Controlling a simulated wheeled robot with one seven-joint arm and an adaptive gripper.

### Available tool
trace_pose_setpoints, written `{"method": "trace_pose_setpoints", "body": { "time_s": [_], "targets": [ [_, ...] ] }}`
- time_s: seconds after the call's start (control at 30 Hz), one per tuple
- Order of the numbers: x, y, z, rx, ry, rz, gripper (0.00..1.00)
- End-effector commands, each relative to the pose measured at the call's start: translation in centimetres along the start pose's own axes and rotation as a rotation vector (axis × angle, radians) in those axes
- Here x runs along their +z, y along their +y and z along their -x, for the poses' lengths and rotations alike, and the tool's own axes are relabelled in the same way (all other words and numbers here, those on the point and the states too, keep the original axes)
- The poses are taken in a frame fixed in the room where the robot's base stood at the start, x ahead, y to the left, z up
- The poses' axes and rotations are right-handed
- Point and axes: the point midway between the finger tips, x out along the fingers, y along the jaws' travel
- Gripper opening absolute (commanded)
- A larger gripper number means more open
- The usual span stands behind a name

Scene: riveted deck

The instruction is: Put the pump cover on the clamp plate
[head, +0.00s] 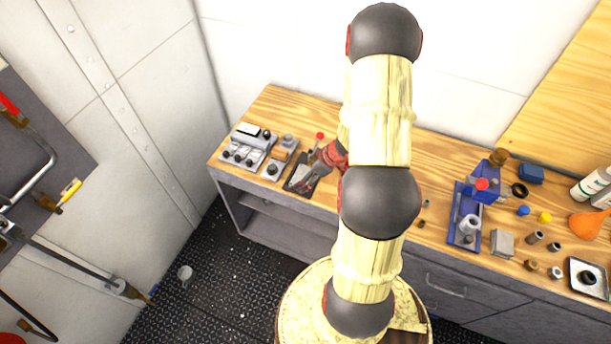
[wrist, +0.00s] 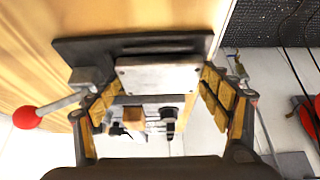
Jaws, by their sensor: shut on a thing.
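The pump cover (wrist: 158,76) is a light grey, flat-faced metal piece in the wrist view. My gripper (wrist: 160,90) is shut on it, with a yellow-padded finger at each side. The clamp plate (wrist: 80,50) is a dark slab just beyond the cover, with a clamp lever ending in a red ball (wrist: 27,118). In the head view the clamp plate (head: 291,186) lies near the bench's front edge, and my gripper (head: 313,172) is over it. My arm hides part of that area. I cannot tell whether the cover touches the plate.
Grey control panels (head: 246,148) with knobs stand left of the clamp plate on the wooden bench (head: 277,103). To the right are a blue pump-like fixture (head: 466,215), several small fittings and a tray (head: 573,262). A wall closes off the back.

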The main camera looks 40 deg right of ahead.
Motion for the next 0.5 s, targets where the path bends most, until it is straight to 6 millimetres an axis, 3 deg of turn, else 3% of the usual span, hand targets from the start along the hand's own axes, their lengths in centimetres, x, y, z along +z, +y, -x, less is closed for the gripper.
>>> {"method": "trace_pose_setpoints", "body": {
  "time_s": [0.03, 0.07, 0.37, 0.5],
  "targets": [
    [0.08, -0.01, -0.15, -0.001, 0.0, 0.0, 0.36],
    [0.13, -0.05, -0.2, -0.001, -0.001, 0.0, 0.79],
    [0.11, -0.04, -0.16, -0.001, 0.0, -0.001, 0.96],
    [0.1, -0.03, -0.16, -0.001, 0.0, -0.001, 0.96]
  ]
}}
